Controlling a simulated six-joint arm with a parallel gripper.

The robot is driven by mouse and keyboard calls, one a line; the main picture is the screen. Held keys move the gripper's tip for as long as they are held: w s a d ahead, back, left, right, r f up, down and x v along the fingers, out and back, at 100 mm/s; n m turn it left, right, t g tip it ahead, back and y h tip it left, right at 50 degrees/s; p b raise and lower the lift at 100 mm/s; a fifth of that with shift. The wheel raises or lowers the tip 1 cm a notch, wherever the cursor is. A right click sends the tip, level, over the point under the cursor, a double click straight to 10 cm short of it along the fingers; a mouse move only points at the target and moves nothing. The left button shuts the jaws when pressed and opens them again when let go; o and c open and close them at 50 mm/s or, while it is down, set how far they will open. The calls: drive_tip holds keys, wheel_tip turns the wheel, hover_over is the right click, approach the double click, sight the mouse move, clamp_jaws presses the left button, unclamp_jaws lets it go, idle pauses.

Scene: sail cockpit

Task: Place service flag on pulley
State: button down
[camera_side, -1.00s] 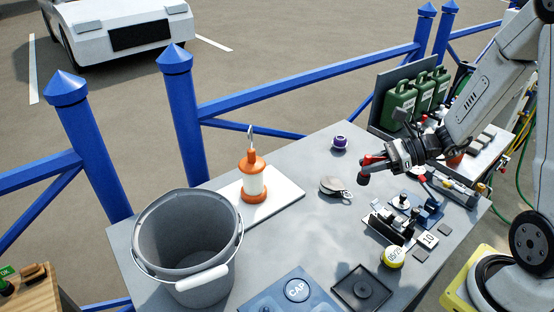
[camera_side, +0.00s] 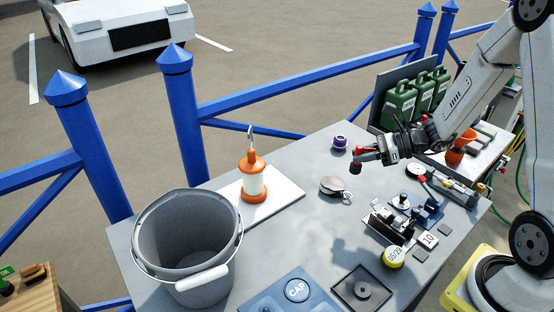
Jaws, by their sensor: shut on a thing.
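My gripper (camera_side: 361,157), with red at its fingertips, is above the back right of the grey table. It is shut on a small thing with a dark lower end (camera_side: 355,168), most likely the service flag. The fingers hide most of it and its shape is too small to tell. The pulley (camera_side: 334,187) appears to be the silver block with a small ring at its right end. It lies flat on the table, below and left of my gripper in the picture. The held thing is apart from it.
A purple-topped item (camera_side: 339,142) stands behind the pulley. Blue-and-black hardware (camera_side: 400,215) and a yellow disc (camera_side: 393,257) crowd the right.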

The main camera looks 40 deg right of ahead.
drive_tip(key=shift+w+d+f, duration=0.2)
drive_tip(key=shift+w+f, duration=0.95)
drive_tip(key=shift+w, duration=0.2)
drive_tip(key=shift+w+d+f, duration=0.25)
drive_tip(key=shift+w+f, duration=0.95)
drive_tip(key=shift+w, duration=0.2)
drive_tip(key=shift+w+d+f, duration=0.2)
drive_tip(key=shift+w+f, duration=0.95)
drive_tip(key=shift+w, duration=0.2)
drive_tip(key=shift+f, duration=0.1)
drive_tip(key=shift+w+f, duration=0.2)
drive_tip(key=shift+f, duration=1.55)
drive_tip(key=shift+f, duration=0.15)
drive_tip(key=c, duration=0.5)
unclamp_jaws()
drive_tip(key=shift+c, duration=0.2)
